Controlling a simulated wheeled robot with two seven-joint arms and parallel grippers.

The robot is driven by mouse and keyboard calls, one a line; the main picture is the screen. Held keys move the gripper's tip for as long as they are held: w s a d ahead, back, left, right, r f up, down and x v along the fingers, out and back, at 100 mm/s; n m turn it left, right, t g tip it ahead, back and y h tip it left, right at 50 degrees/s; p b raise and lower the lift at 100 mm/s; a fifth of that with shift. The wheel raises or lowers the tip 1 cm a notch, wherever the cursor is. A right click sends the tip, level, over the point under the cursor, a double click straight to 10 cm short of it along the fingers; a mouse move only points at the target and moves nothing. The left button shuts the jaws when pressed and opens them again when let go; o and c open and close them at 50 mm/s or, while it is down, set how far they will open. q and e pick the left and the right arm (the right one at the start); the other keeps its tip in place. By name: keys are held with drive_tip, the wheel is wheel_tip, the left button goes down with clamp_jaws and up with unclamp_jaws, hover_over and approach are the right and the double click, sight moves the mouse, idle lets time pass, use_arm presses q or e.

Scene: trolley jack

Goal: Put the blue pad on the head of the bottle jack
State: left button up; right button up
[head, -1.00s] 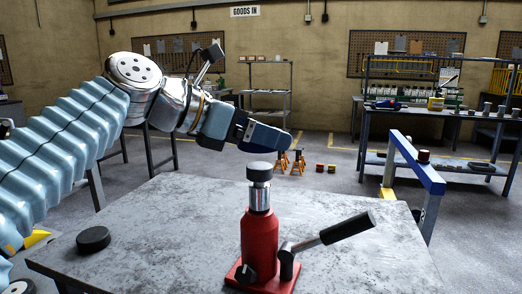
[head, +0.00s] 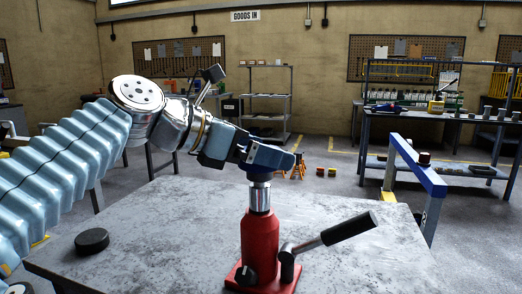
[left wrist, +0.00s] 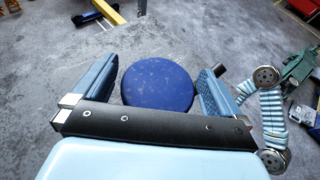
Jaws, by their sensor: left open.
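The red bottle jack (head: 256,238) stands upright on the grey table in the head view, its dark handle slanting up to the right. My left gripper (head: 276,160) is level, right over the jack's head, and hides its top. In the left wrist view the round blue pad (left wrist: 158,84) lies flat between the two fingers of my left gripper (left wrist: 158,88). The fingers are open, with a thin gap on each side of the pad. The pad covers what is under it. In the head view its edge appears to sit on the jack's head. My right gripper is not in view.
A black round disc (head: 92,241) lies on the left of the table (head: 160,235). The table top is otherwise clear around the jack. Shelves and benches are farther back.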

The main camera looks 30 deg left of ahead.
use_arm(q)
drive_tip(key=v, duration=1.2)
